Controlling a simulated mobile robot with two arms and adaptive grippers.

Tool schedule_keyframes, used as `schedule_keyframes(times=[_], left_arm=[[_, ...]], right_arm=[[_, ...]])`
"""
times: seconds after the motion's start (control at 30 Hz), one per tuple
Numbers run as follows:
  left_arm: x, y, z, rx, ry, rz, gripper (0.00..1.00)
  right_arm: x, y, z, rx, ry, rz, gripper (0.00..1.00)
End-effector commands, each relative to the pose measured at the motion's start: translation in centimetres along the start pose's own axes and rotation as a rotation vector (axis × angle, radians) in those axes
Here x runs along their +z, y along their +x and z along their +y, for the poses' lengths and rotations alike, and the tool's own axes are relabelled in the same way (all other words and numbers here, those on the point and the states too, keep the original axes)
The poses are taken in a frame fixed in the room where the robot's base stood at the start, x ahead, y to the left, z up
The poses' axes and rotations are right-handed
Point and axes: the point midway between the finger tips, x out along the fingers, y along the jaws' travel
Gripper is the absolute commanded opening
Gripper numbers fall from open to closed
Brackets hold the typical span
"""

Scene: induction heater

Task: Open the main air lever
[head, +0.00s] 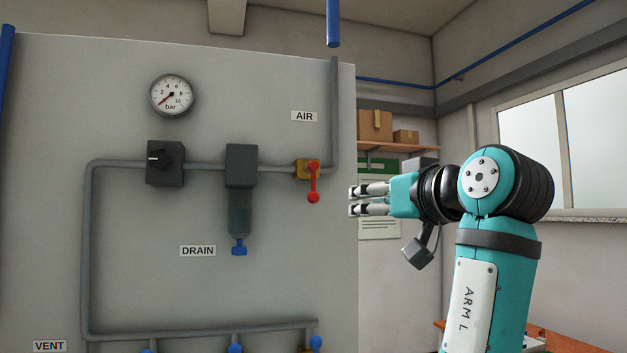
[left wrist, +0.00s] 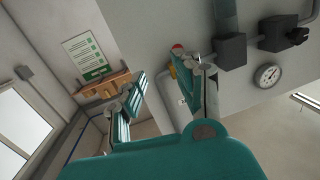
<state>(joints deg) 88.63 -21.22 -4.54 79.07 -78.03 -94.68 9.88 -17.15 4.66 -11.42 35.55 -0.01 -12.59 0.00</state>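The main air lever (head: 313,184) is a red handle on a yellow valve body (head: 302,170), below the AIR label (head: 305,116) on the grey panel. The handle hangs straight down, across the horizontal pipe. My left gripper (head: 352,199) is right of the lever and apart from it, with its fingers pointing left. In the left wrist view its two fingers are spread with nothing between them. There the lever's red end (left wrist: 178,47) and the yellow valve show close to the right finger, which partly hides them. My right gripper is not in view.
Left of the valve, the pipe carries a filter with a bowl (head: 240,205) and a black knob (head: 164,163). A pressure gauge (head: 172,95) is above, its needle near zero. The panel's right edge is beside my fingers. A shelf with boxes (head: 375,126) stands behind.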

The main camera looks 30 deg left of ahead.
Motion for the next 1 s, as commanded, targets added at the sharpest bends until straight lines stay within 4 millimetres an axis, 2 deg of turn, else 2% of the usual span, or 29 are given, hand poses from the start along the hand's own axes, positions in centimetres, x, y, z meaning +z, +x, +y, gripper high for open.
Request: schedule_keyframes(times=[0.03, 0.1, 0.27, 0.47, 0.8, 1.0], left_arm=[[-2.0, -1.2, -1.0, -0.018, -0.022, 0.022, 0.33], [-3.5, -2.1, -1.9, -0.037, -0.040, 0.041, 0.33], [-4.6, -2.0, -2.6, -0.052, -0.051, 0.052, 0.33], [-5.0, 1.4, -2.8, -0.054, -0.051, 0.050, 0.33], [-5.5, 8.9, -3.2, -0.053, -0.051, 0.051, 0.33], [-5.5, 12.5, -3.4, -0.052, -0.051, 0.051, 0.33]], right_arm=[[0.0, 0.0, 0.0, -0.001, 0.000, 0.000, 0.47], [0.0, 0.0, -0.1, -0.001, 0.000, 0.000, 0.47], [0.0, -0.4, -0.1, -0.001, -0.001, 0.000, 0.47], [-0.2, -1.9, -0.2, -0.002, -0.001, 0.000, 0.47], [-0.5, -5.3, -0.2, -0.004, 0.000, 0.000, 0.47], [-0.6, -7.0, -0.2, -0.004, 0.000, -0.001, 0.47]])
